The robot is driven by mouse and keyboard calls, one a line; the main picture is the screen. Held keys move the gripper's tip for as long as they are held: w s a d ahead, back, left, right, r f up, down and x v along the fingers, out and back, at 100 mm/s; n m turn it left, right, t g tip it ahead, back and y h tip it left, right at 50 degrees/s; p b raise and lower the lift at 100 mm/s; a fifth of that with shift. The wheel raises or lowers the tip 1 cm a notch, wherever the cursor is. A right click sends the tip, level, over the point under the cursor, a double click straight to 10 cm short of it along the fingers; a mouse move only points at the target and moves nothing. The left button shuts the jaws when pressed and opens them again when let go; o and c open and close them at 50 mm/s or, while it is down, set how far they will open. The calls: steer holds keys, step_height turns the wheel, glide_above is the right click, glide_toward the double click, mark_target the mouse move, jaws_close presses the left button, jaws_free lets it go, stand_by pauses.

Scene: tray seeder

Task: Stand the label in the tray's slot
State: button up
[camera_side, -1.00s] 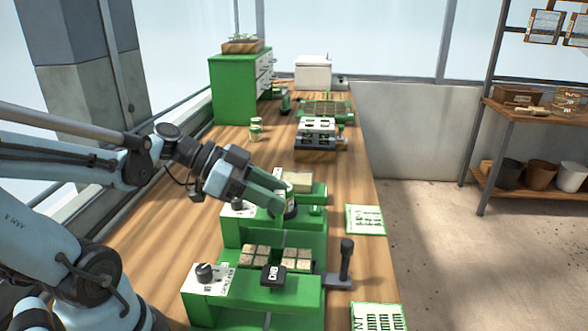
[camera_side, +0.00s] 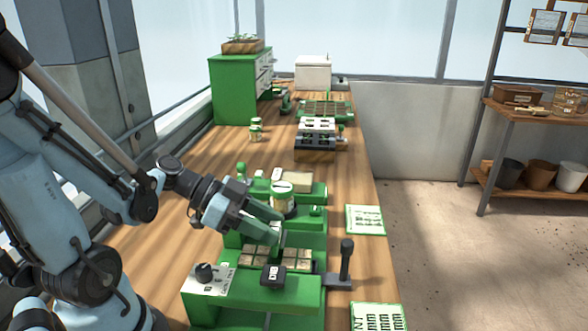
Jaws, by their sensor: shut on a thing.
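My gripper (camera_side: 277,227) reaches in from the left over the green seeder and is shut on the label (camera_side: 278,240). The tray (camera_side: 262,254), with several brown soil cells, sits in the green seeder just below and in front of the gripper. The label's lower end is near the tray's back edge. I cannot tell whether it touches the tray or is in the slot, as the slot is too small to make out.
A dark lettered block (camera_side: 272,276) stands at the seeder's front, with a black knob (camera_side: 205,271) left and a lever (camera_side: 346,258) right. A jar with a green band (camera_side: 284,197) stands just behind the gripper. Printed sheets lie along the bench's right edge.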

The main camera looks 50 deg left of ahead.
steer(key=shift+f, duration=1.4)
steer(key=o, duration=1.1)
